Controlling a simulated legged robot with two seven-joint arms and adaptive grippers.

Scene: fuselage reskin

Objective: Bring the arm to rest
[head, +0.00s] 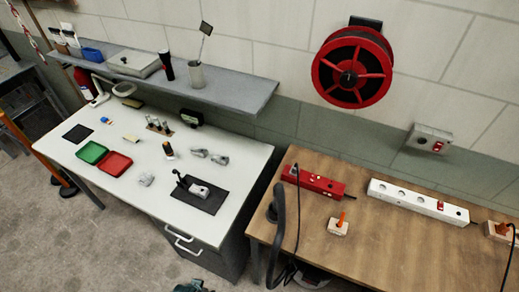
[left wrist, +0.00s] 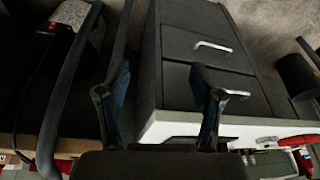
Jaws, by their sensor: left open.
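My left gripper (left wrist: 160,105) shows in the left wrist view with its two dark fingers spread apart and nothing between them. Behind the fingers is the grey drawer cabinet (left wrist: 200,25) with two bright handles, and the white table edge (left wrist: 165,130). I cannot tell the distance to them. In the head view only a small dark part shows at the bottom edge, and I cannot tell which part it is. My right gripper is in neither view.
In the head view a white workbench (head: 75,152) holds red and green trays (head: 114,164), a black mat (head: 205,203) and small parts. A wooden bench (head: 385,235) with power strips (head: 415,200) stands right. Floor at lower left is free.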

